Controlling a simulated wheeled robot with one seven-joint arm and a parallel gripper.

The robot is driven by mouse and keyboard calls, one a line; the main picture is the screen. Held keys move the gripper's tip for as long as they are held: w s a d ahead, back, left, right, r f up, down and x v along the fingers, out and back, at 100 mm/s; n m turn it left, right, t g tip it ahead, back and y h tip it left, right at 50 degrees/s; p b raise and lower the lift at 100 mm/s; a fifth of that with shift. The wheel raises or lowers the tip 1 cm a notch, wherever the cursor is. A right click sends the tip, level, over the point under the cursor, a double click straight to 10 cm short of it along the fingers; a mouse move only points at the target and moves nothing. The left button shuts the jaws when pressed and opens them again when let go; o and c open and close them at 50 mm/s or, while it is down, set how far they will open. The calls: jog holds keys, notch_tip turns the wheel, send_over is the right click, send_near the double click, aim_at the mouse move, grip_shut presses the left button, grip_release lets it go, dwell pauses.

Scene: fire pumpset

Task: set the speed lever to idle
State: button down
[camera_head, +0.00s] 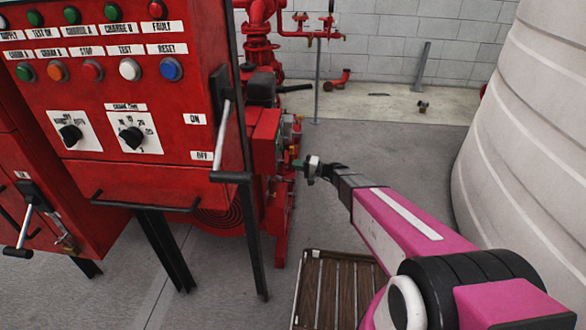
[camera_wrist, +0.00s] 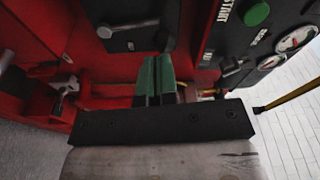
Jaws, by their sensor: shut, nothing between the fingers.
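My gripper (camera_head: 299,163) reaches to the red engine unit (camera_head: 267,140) behind the control cabinet in the head view. Its green fingers (camera_wrist: 158,72) are together and empty in the wrist view. A dark plate (camera_wrist: 168,14) with a grey bar-like lever (camera_wrist: 134,25) lies just beyond and left of the fingertips; this may be the speed lever, but its marking is not readable. The fingertips appear close to the plate's lower edge; contact cannot be told. In the head view the lever is too small to make out.
In the wrist view a black panel with a green START button (camera_wrist: 257,13) and gauges (camera_wrist: 296,38) stands at right, and a metal fitting (camera_wrist: 65,86) at left. In the head view the red cabinet (camera_head: 110,90) is left, a slatted pallet (camera_head: 335,285) below, a pale tank (camera_head: 530,150) right.

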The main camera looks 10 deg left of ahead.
jog(key=d, duration=1.1)
